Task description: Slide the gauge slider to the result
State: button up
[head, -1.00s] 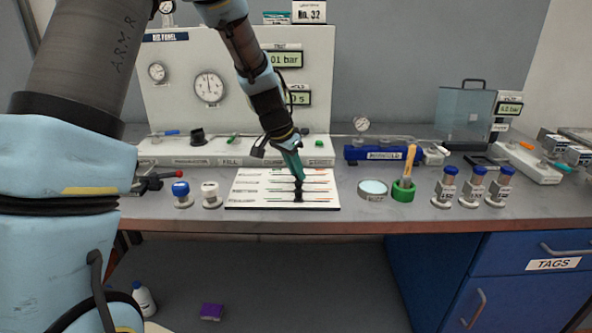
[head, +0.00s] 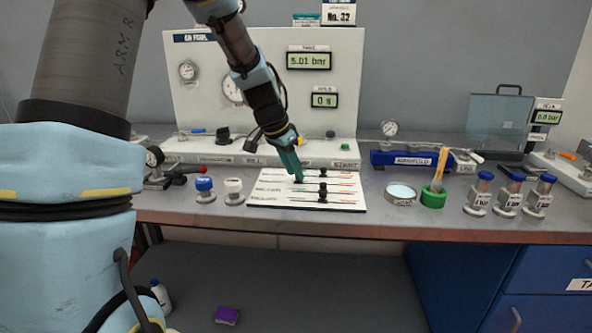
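The gauge board (head: 272,201) is a white plate lying flat on the bench, with several printed rows and coloured line ends. Black sliders (head: 323,190) stand on its rows, right of the middle. My gripper (head: 298,179) points down over the board's back half, left of these sliders and apart from them. Its teal fingers end in a small dark tip at a row. I cannot tell whether that tip holds or touches a slider. The fingers look close together, but their gap is too small to judge. The panel display (head: 309,60) reads 5.01 bar; the lower display (head: 324,100) reads 0 s.
A blue-capped part (head: 204,189) and a white-capped part (head: 234,191) stand left of the board. A round dish (head: 400,194), a green cup (head: 433,198) with a brush and several blue-capped bottles (head: 479,193) stand right. The panel (head: 270,80) rises behind.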

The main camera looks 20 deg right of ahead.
jog(key=shift+o, duration=1.2)
jog(key=b+v, duration=0.2)
jog(key=v, duration=0.8)
jog(key=shift+r, duration=0.4)
jog(key=shift+a, duration=0.15)
jog(key=s+a+f+n, duration=0.1)
jog(key=a+f, duration=0.1)
jog(key=a, duration=0.2)
jog(key=s+a+f+n+y, duration=0.1)
jog(key=a+f+n, duration=0.1)
jog(key=a, duration=0.2)
jog(key=s+a+f+n+y, duration=0.1)
jog(key=a+n, duration=0.1)
jog(key=a, duration=0.2)
jog(key=shift+a+f, duration=0.2)
jog(key=shift+f, duration=0.2)
jog(key=s+a+f+n+y, duration=0.1)
jog(key=s+a+f+n, duration=0.2)
jog(key=s+a+n, duration=0.1)
jog(key=s+a+f+n+y, duration=0.1)
jog(key=s+a+f+n, duration=0.2)
jog(key=s+a, duration=0.3)
jog(key=a, duration=0.3)
jog(key=shift+a+f+n+p, duration=0.15)
jog(key=shift+a+n+p, duration=0.1)
jog(key=shift+n+p, duration=0.15)
